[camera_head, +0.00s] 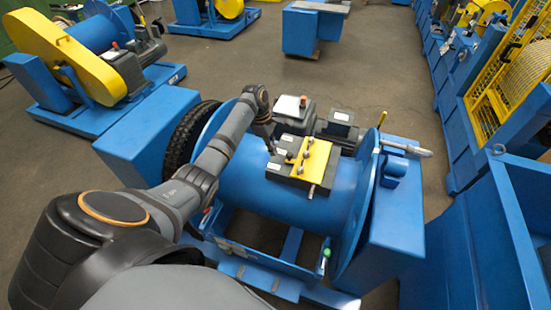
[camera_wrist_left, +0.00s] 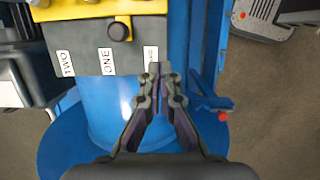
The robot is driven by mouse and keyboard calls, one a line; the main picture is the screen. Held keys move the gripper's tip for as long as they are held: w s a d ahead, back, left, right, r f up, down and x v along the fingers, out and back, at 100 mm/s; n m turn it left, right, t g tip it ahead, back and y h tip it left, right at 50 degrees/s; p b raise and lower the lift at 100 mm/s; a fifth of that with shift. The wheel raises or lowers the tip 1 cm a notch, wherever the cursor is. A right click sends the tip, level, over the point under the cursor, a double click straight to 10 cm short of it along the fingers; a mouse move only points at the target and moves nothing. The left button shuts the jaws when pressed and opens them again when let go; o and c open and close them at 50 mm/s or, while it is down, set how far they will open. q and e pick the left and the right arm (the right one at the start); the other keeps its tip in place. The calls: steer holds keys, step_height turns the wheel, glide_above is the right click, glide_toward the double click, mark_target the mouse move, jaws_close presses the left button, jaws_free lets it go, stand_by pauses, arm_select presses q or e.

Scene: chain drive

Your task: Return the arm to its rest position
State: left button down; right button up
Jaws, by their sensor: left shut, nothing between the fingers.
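My left arm reaches in from the lower left of the head view, and its gripper (camera_head: 271,147) points down beside the left edge of a dark control box (camera_head: 286,165) with a yellow panel. In the left wrist view the fingers of my left gripper (camera_wrist_left: 160,75) are shut with nothing between them. The box's face (camera_wrist_left: 90,62) shows there with white labels, two reading TWO and ONE, close beside the fingertips. I cannot tell whether they touch it. My right gripper is not in view.
The box sits on a large blue drum (camera_head: 245,185) with a black tyre-like ring (camera_head: 180,140) at its left. A blue block (camera_head: 140,135) stands left of it. A lever with a green knob (camera_head: 326,253) is at the front. Blue machinery (camera_head: 480,240) stands at right; grey floor (camera_head: 390,70) lies beyond.

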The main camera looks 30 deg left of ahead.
arm_select(q)
steer(key=shift+a+r, duration=0.35)
steer(key=shift+a, duration=0.15)
steer(key=shift+d, duration=0.1)
